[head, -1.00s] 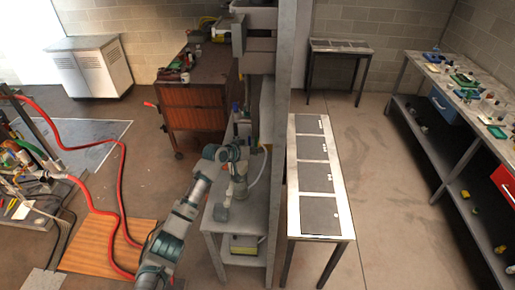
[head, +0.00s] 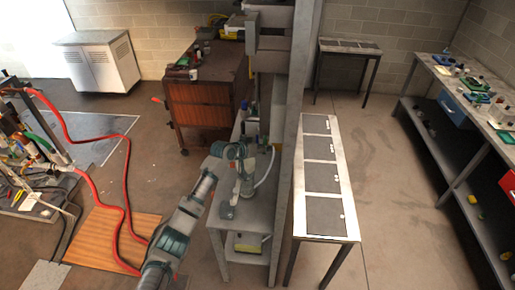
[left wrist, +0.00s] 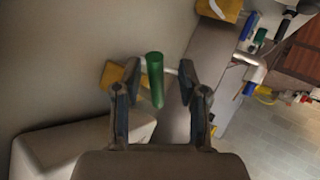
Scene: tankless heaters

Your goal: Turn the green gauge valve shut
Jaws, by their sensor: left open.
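The green valve handle (left wrist: 155,80) is a plain green bar in the left wrist view, close to a pale wall. My left gripper (left wrist: 160,77) is open, with one finger on each side of the green handle. I see a gap to each finger, and neither seems to touch it. What the handle is mounted on is mostly hidden. In the head view my left arm (head: 188,210) reaches to the grey bench (head: 217,240) beside the upright panel (head: 302,100). The fingertips and handle are too small to make out there. My right gripper is out of view.
A yellow part (left wrist: 113,75) and a pale rounded body (left wrist: 70,150) lie close to my left gripper. A wooden-drawer cart (head: 200,95) stands behind the bench. Red hoses (head: 128,190) lie on the left floor. Open floor (head: 390,180) lies at the right.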

